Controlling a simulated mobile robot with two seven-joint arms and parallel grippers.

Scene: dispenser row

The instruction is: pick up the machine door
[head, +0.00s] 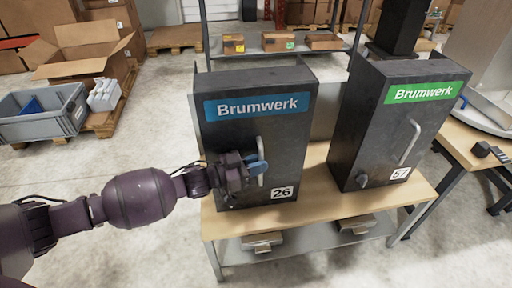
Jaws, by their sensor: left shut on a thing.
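Two dark grey Brumwerk machines stand side by side on a wooden-topped bench. The left machine has a blue label (257,106) and the number plate 26 (282,193). Its front door (285,150) looks closed, with a light upright handle (261,149). My left gripper (257,167) is at this handle and shut on it, hiding its lower part. The right machine (395,125) has a green label, the number plate 57 and a light slanted handle (410,142). My right gripper is not in view.
The bench (330,207) has a lower shelf with small boxes. A grey crate (42,112) and an open carton (82,52) stand at the left. A shelf with small cartons (278,41) is behind. Another table (470,150) is at the right. The floor at front left is clear.

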